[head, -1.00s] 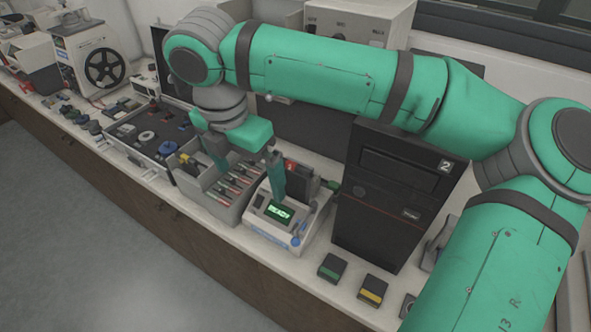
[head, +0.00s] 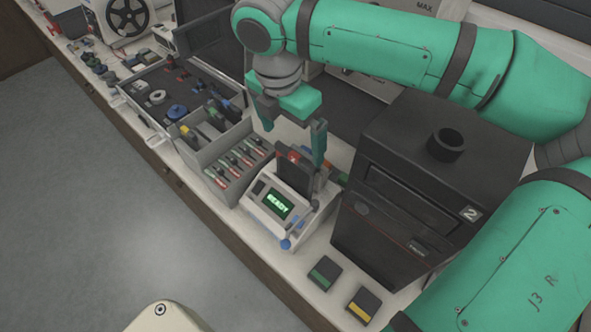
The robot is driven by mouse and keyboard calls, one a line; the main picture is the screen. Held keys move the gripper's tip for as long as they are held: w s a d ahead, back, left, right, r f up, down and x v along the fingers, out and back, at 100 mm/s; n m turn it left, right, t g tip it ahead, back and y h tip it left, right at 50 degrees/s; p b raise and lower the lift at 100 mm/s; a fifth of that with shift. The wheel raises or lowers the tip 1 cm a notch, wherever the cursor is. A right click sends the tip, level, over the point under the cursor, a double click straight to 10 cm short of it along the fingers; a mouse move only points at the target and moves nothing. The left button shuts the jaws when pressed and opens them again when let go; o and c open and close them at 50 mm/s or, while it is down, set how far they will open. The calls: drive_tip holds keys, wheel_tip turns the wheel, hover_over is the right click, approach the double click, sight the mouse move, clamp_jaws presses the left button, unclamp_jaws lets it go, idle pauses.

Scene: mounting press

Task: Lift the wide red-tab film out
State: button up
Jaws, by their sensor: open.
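A wide dark film with a red tab (head: 293,172) stands upright in the back of a small white device (head: 290,213) whose green screen reads READY. My gripper (head: 292,146) is open above it, pointing down. One finger is to the left of the red tab and the other to the right. The film's lower edge is hidden inside the device. I cannot tell whether the right finger touches the film.
A grey divided bin (head: 209,172) with several narrow red- and green-marked pieces stands left of the device. A tall black unit marked 2 (head: 400,200) stands close on the right. Green-striped (head: 320,274) and yellow-striped (head: 364,304) dark blocks lie in front.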

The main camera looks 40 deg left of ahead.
sight(293, 157)
drive_tip(key=f, duration=0.5)
drive_tip(key=shift+w+f, duration=0.15)
drive_tip(key=shift+w, duration=0.15)
drive_tip(key=shift+s+a+f, duration=0.1)
drive_tip(key=shift+a+f, duration=0.1)
drive_tip(key=shift+f, duration=0.15)
drive_tip(key=shift+d, duration=0.1)
drive_tip(key=shift+d, duration=0.1)
drive_tip(key=c, duration=1.1)
drive_tip(key=shift+r, duration=0.1)
